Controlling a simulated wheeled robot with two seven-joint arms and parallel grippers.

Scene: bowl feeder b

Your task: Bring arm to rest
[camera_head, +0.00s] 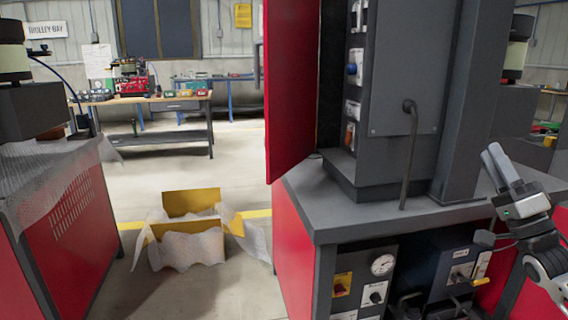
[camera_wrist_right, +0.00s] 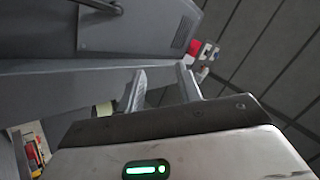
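My right gripper (camera_head: 500,165) is at the right of the head view, raised beside the grey cabinet column and above the right end of the grey worktop. Its two fingers point up and to the left. In the right wrist view the two fingertips (camera_wrist_right: 160,78) stand apart with nothing between them, so it is open and empty. My right arm (camera_head: 548,262) comes in from the lower right. My left gripper and left arm do not show in either view.
A red cabinet with a grey worktop (camera_head: 325,215) stands close ahead, its red door (camera_head: 291,90) open. A gauge panel (camera_head: 382,265) sits below. A yellow box (camera_head: 190,203) with wrapping lies on the floor. Another red machine (camera_head: 70,235) stands left.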

